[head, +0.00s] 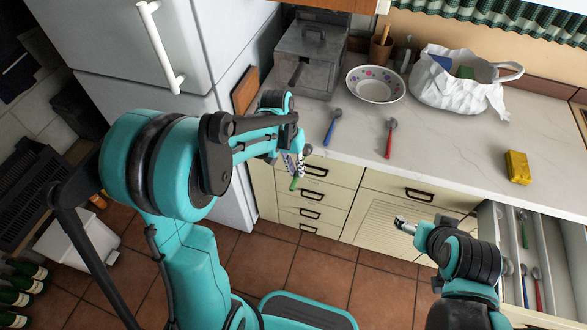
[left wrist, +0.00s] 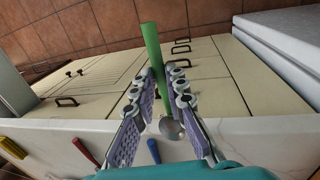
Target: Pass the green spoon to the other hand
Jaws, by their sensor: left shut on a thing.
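The green spoon shows in the left wrist view with its green handle (left wrist: 152,50) pointing up and away and its metal bowl (left wrist: 172,129) nearer the camera. My left gripper (left wrist: 161,82) is shut on the handle. In the head view my left gripper (head: 294,166) hangs in front of the counter's edge, and the green handle end (head: 294,184) shows below its fingers. My right gripper (head: 402,224) is in front of the cabinets, lower right of the left one and well apart from the spoon. I cannot tell its finger opening.
On the counter (head: 450,150) lie a blue spoon (head: 331,127), a red spoon (head: 389,139) and a yellow block (head: 517,167). A bowl (head: 376,84) and white bag (head: 455,85) stand behind. An open drawer (head: 485,222) at right holds several spoons. Space between my grippers looks clear.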

